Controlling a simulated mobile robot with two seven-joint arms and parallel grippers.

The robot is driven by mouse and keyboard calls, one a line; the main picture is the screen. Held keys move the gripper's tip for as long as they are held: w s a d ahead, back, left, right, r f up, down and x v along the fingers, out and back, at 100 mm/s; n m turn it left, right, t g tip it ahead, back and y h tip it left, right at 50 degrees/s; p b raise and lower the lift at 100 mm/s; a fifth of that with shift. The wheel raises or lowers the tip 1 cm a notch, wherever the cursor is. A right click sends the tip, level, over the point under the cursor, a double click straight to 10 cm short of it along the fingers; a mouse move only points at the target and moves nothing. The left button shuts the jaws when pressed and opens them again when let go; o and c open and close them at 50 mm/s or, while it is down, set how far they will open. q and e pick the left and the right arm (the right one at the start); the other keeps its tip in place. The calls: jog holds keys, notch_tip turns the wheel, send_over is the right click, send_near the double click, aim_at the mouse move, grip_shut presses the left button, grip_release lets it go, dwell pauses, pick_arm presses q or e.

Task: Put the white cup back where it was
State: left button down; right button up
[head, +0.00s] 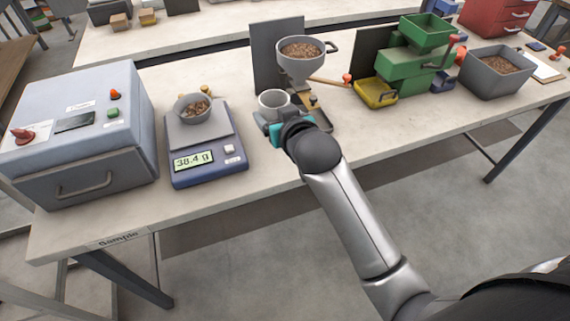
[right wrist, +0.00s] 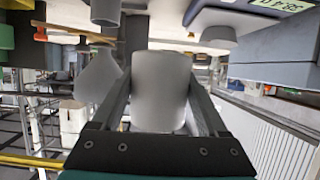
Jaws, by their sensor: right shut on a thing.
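The white cup (head: 273,98) is upright below the spout of the grey pellet funnel (head: 302,62), a little to its left. My right gripper (head: 277,117) is shut on the cup from the front. In the right wrist view the cup (right wrist: 160,92) sits between the two fingers (right wrist: 163,100). No pellets show inside the cup from here. I cannot tell whether its base touches the stand or the table. My left gripper is not in view.
The blue scale (head: 207,150) to the left reads 38.4 g and bears a grey bowl of pellets (head: 193,107). A grey box machine (head: 80,130) stands farther left. A yellow tray (head: 376,93), green unit (head: 415,65) and grey pellet bin (head: 497,72) stand right.

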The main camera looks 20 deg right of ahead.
jog(key=b, duration=0.3)
send_over(277, 169)
notch_tip(277, 169, down, 10)
jog(key=shift+f, duration=0.25)
notch_tip(277, 169, down, 5)
jog(key=shift+r+b, duration=0.1)
jog(key=shift+b, duration=0.5)
jog(key=shift+f, duration=0.25)
jog(key=o, duration=1.3)
jog(key=shift+o, duration=0.2)
